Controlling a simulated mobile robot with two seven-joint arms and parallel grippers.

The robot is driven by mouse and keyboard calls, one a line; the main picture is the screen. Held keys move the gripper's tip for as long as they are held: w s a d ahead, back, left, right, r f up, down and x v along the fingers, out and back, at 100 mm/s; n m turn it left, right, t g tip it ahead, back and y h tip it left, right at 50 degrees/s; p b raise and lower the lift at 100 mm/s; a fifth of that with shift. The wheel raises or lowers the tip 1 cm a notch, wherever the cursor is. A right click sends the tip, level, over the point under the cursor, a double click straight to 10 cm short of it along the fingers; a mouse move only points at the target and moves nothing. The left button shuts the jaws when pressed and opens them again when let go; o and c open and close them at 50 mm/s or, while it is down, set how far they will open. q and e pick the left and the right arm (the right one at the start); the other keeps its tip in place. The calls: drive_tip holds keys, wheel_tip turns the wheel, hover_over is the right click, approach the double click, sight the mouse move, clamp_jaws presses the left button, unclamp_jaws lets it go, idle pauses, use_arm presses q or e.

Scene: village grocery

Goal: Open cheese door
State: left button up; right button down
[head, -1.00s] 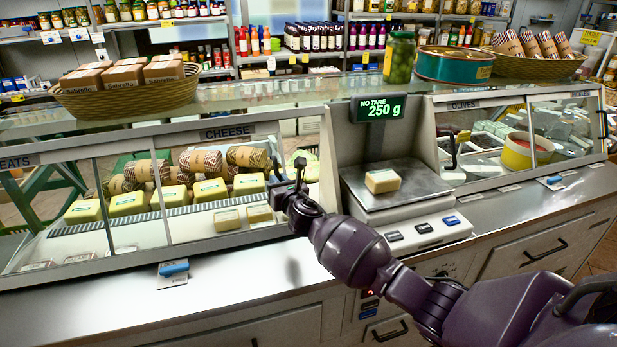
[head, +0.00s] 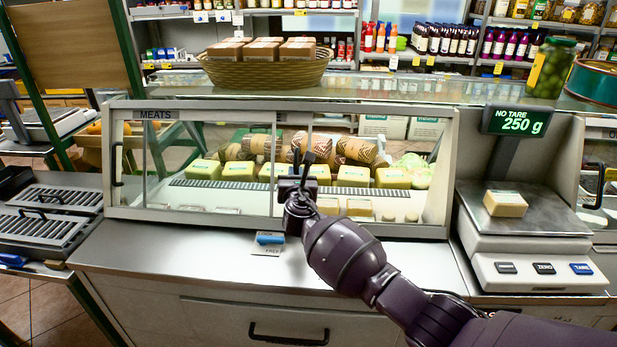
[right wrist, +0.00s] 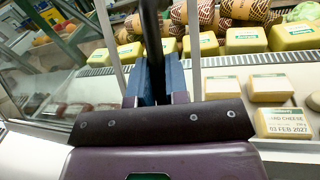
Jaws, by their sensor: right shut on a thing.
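The cheese display case (head: 345,231) stands on the counter with yellow cheese blocks (head: 391,178) and wrapped rolls inside. The cheese door's dark handle (right wrist: 152,35) runs between the fingers of my right gripper (head: 300,172), which is shut on it. The right wrist view also shows the fingers (right wrist: 160,80) on the handle. The door is slid left, largely overlapping the meats side (head: 155,115). The right part of the case front looks uncovered. My left gripper is not in view.
A scale (head: 540,235) with a cheese block (head: 505,203) on its plate stands right of the case and reads 250 g. A basket (head: 262,72) sits on top of the glass. A blue-handled item (head: 270,239) lies on the counter below the door.

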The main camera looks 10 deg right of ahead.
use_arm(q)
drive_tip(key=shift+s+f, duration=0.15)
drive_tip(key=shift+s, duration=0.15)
use_arm(e)
drive_tip(key=shift+a, duration=0.1)
drive_tip(key=c, duration=1.1)
unclamp_jaws()
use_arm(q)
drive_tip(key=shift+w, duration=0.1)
use_arm(e)
drive_tip(key=shift+s, duration=0.15)
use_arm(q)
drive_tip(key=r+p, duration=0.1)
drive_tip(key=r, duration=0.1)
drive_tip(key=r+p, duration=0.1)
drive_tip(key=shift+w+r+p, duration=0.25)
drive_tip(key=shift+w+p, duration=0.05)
use_arm(e)
drive_tip(key=s, duration=1)
drive_tip(key=shift+s+a, duration=0.2)
drive_tip(key=shift+a, duration=0.15)
